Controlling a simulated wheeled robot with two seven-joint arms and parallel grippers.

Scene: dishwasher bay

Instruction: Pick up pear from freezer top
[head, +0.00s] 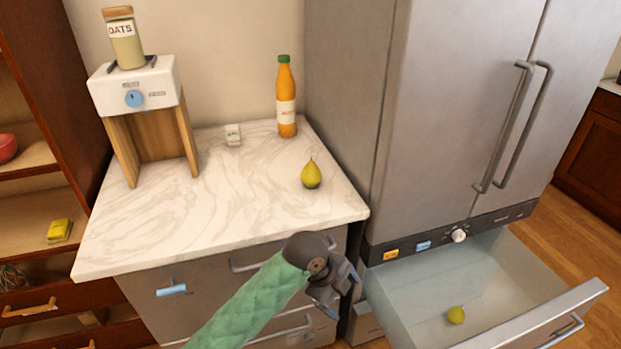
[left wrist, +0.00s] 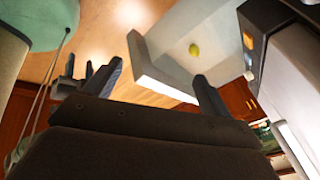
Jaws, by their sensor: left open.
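A yellow-green pear (head: 311,174) stands upright on the white marble-patterned top (head: 235,190), near its right front part. A second, yellower pear (head: 456,315) lies in the open drawer (head: 420,300) under the steel fridge; a pear in that drawer also shows in the left wrist view (left wrist: 194,49). My left gripper (head: 343,290), on the green-sleeved arm, is in front of the counter's front right corner, below the top's level and left of the drawer. It is open, with nothing seen between its fingers (left wrist: 158,88).
The fridge (head: 440,110) borders the counter's right side.

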